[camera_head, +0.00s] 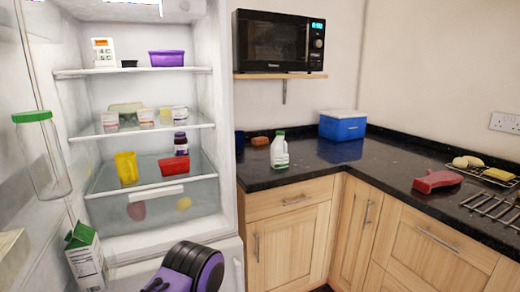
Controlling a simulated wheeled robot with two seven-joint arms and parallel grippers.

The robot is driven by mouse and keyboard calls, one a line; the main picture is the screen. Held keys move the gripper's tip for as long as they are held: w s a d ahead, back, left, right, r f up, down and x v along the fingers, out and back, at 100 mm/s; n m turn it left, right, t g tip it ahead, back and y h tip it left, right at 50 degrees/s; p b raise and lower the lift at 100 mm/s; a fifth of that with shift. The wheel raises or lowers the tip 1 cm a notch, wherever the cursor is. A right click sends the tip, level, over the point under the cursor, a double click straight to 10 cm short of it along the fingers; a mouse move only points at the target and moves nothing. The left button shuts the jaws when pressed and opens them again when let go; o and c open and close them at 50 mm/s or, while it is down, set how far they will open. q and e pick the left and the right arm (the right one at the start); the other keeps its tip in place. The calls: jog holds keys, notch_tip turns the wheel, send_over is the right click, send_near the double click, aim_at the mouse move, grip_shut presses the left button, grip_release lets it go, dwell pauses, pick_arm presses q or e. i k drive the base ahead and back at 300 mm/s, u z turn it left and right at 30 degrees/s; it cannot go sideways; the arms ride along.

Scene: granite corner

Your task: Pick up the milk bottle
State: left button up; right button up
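The milk bottle (279,152) is white with a green cap and stands upright on the dark granite counter, near its left end beside the open fridge. Its full front is visible and nothing holds it. Neither of my grippers is in view. A black and purple rounded part, seemingly one of my arm links, shows at the bottom edge in front of the fridge, well away from the bottle.
The open fridge (143,192) holds several food items. A microwave (279,41) sits on a shelf above. A red object (437,181) and wire racks (492,206) lie right.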

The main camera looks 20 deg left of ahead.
aim_at(280, 157)
jog(key=i, duration=1.6)
jog(key=z, duration=0.05)
